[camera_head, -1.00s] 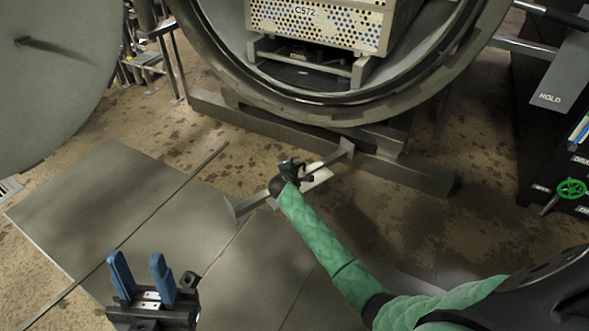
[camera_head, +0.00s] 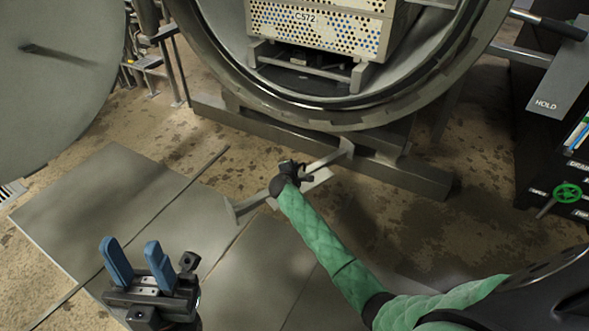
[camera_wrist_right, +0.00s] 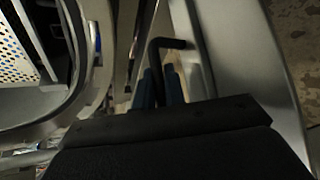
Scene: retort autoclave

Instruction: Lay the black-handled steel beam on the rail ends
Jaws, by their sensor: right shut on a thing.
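My right gripper (camera_head: 294,170) is shut on the black handle of the steel beam (camera_head: 247,204). The beam is a long grey bar with end plates, held in front of the round vessel opening, slanting up to the right. In the right wrist view the gripper's blue fingers (camera_wrist_right: 162,86) are at the bent black handle (camera_wrist_right: 155,52), beside the wide grey beam (camera_wrist_right: 232,60). The rail ends (camera_head: 358,78) show inside the vessel mouth under a perforated crate, apart from the beam. My left gripper (camera_head: 135,262) is open and empty at lower left.
The crate (camera_head: 322,22) marked C572 stands in the vessel. The vessel rim (camera_head: 230,75) curves around it. The round door (camera_head: 50,80) hangs open at left. A dark cabinet with a green handwheel (camera_head: 567,192) stands at right. Grey plates (camera_head: 100,200) cover the floor at left.

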